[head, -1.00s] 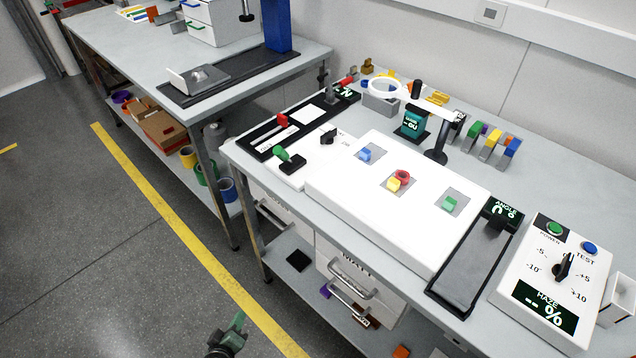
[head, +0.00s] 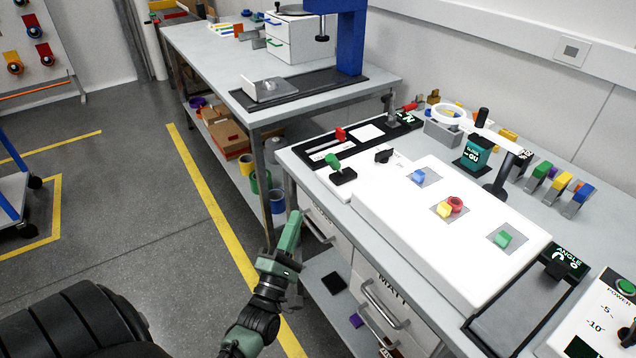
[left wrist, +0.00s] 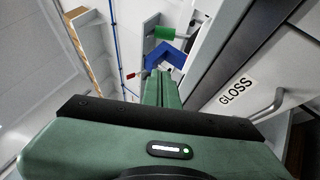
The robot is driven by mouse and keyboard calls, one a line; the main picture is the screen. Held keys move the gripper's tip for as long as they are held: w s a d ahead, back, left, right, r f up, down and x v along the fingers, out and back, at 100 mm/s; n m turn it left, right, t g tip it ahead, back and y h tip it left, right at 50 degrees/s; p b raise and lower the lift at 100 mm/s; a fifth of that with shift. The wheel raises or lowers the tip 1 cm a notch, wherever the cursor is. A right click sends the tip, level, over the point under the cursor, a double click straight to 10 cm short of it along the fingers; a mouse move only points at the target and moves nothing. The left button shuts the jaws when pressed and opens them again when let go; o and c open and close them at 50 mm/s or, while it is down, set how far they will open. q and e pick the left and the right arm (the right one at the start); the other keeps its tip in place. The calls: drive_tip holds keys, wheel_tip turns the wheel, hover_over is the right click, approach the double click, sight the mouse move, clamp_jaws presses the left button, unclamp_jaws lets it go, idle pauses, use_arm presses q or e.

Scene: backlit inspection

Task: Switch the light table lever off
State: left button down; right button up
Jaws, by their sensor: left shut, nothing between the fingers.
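The lever with a green handle (head: 335,163) stands on a black base (head: 343,176) at the left end of the white light table (head: 455,235). Its handle leans up toward the left. My left gripper (head: 295,218) is shut and empty, pointing up in front of the bench's front edge, below and left of the lever and apart from it. In the left wrist view the shut fingers (left wrist: 161,88) point toward a green piece (left wrist: 165,32), which looks like the lever handle. My right gripper is not in view.
Blue, yellow, red and green blocks sit on the light table. A black tray with a red knob (head: 340,134) lies behind the lever. Drawer handles (head: 385,305) stick out below the bench. Another bench (head: 232,80) stands at the left. The floor between is clear.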

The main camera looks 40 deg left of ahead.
sight(336, 165)
use_arm(q)
drive_tip(key=p+x, duration=0.1)
drive_tip(key=x, duration=0.3)
drive_tip(key=d+p+x, duration=0.1)
drive_tip(key=x, duration=0.3)
drive_tip(key=d+p+x, duration=0.1)
drive_tip(key=x, duration=0.3)
drive_tip(key=shift+w+r, duration=0.15)
drive_tip(key=shift+r, duration=0.15)
drive_tip(key=shift+w+d+r, duration=0.15)
drive_tip(key=shift+w+d, duration=0.1)
drive_tip(key=shift+w, duration=0.1)
